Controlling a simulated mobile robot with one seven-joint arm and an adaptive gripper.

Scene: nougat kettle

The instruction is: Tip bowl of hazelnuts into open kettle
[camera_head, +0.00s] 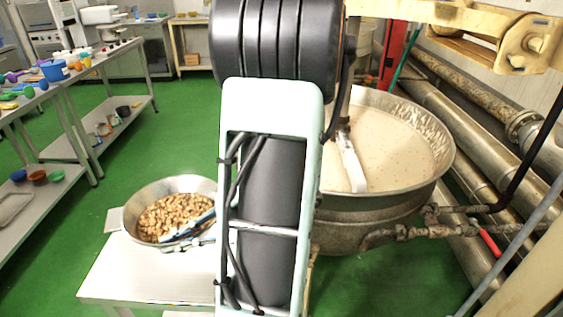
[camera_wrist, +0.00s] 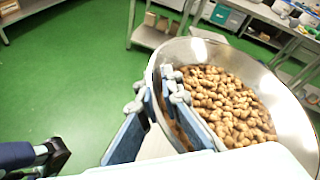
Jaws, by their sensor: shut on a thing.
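A shiny metal bowl (camera_head: 160,188) of hazelnuts (camera_head: 168,215) is at the left in the head view, upright or nearly so. My gripper (camera_head: 188,230) reaches it from the right and is partly hidden by my arm. In the wrist view, my blue-padded gripper (camera_wrist: 158,95) is shut on the near wall of the bowl (camera_wrist: 292,115), one finger inside and one outside. Hazelnuts (camera_wrist: 235,105) fill its middle. The large open kettle (camera_head: 365,215) stands right of my arm, holding a pale speckled mass (camera_head: 395,150) and a white stirring arm (camera_head: 351,165). My arm hides its left side.
A white-topped table (camera_head: 140,272) is under or just beneath the bowl; contact is unclear. Steel shelves (camera_head: 75,85) with colourful containers line the left. Pipes (camera_head: 440,110) run along the right wall, and a yellow frame (camera_head: 450,20) overhangs the kettle. Green floor (camera_head: 100,195) is clear between.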

